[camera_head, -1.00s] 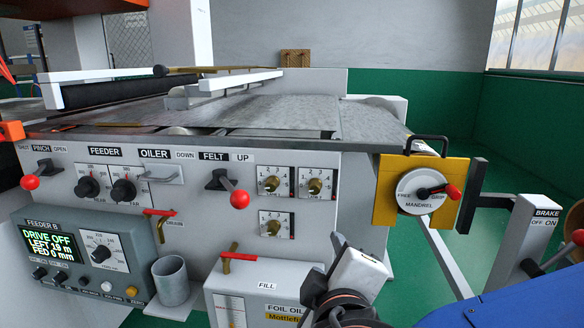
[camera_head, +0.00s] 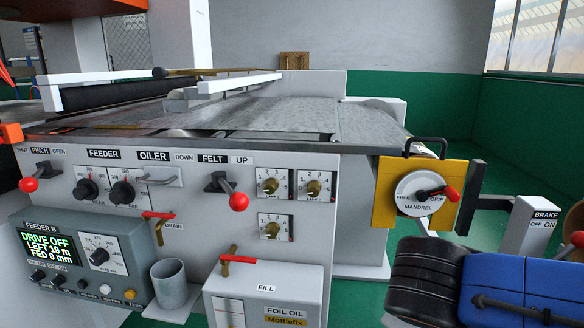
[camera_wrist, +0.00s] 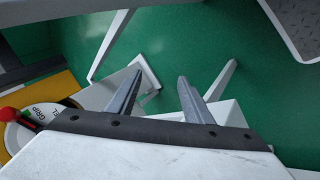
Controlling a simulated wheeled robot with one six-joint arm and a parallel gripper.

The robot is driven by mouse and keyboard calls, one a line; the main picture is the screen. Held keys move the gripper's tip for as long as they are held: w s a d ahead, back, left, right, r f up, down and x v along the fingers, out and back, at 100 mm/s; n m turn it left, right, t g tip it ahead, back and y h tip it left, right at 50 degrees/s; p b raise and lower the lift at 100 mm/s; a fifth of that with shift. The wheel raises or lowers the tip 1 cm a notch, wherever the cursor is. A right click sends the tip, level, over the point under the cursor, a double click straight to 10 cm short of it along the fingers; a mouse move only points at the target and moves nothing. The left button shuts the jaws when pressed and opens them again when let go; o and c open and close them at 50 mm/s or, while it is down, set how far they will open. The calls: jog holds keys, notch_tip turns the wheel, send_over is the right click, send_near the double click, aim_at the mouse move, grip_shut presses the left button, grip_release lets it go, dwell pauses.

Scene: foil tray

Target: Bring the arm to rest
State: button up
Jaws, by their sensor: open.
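My gripper (camera_wrist: 156,92) shows in the wrist view with its two grey fingers apart and nothing between them. Beyond the fingers are the green floor and pale machine legs. In the head view my gripper is not visible; a black ribbed joint and a blue link of my arm fill the lower right. The yellow mandrel plate (camera_head: 385,205) with its white dial (camera_head: 418,205) and red-tipped lever (camera_head: 452,194) is left of and above my arm there. The dial also shows at the left edge of the wrist view (camera_wrist: 18,137), apart from the fingers.
The grey feeder machine (camera_head: 350,240) fills the left and middle. Its FEEDER B box (camera_head: 85,245) reads DRIVE OFF. A grey cup (camera_head: 173,285) and the foil oil tank (camera_head: 285,280) stand in front. The brake post (camera_head: 538,225) is close above my arm. Green floor (camera_head: 490,245) is open behind.

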jog(key=s+d+f+m+g+y, duration=0.1)
jog(key=s+d+f+m+y, duration=0.2)
jog(key=d+m, duration=0.3)
jog(key=shift+s+f+m+g+y, duration=0.35)
jog(key=shift+f+m+y, duration=0.2)
jog(key=shift+f, duration=0.2)
dwell(2.0)
